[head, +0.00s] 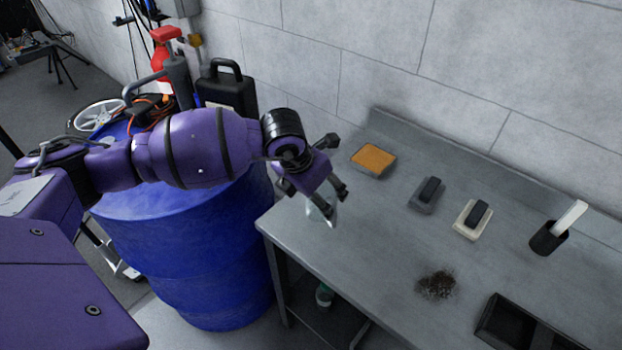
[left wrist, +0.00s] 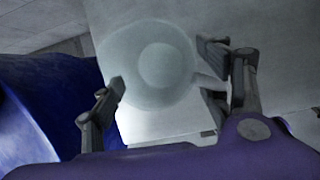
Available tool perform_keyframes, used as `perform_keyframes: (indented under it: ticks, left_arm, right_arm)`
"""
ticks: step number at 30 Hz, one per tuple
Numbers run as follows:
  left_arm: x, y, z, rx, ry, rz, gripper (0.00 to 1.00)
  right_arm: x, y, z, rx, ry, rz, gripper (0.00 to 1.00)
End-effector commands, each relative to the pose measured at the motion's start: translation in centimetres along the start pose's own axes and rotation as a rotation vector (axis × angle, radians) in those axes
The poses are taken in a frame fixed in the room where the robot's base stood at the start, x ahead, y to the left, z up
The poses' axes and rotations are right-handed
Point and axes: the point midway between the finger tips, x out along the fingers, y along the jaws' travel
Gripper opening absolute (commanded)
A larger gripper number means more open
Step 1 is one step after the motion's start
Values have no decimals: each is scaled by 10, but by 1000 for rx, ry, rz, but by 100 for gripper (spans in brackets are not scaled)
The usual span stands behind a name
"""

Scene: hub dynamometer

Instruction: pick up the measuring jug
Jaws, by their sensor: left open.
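The measuring jug (head: 330,216) is a clear, glassy vessel at the left end of the grey metal bench, partly hidden behind my left gripper (head: 320,192) in the head view. In the left wrist view the jug (left wrist: 150,90) appears as a pale, see-through round shape with a smaller circle inside it. My left gripper (left wrist: 161,68) is open, with one finger on each side of the jug's round outline. Whether either finger touches the jug cannot be told. My right gripper is not in view.
The bench (head: 390,228) also holds an orange-topped tray (head: 373,160), two dark-handled blocks (head: 428,195) (head: 473,218), a dark cup with a white stick (head: 549,238), dark debris (head: 437,285) and a black tray (head: 515,325). A blue drum (head: 190,250) stands left of the bench.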

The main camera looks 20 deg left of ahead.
Motion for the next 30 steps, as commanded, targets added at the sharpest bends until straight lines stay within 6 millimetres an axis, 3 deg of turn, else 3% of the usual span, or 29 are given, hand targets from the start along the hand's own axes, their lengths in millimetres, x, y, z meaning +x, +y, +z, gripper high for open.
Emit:
perform_keyframes:
  ticks: [7,16,24,30]
  left_arm:
    - [34,1,0,0,-1,-1,70]
    - [38,1,0,0,-2,-1,70]
    - [38,1,0,0,-2,-1,35]
    - [38,1,0,0,-2,-1,34]
  right_arm:
    - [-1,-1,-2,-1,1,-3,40]
    - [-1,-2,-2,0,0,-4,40]
    - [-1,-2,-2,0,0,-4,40]
    - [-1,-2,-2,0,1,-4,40]
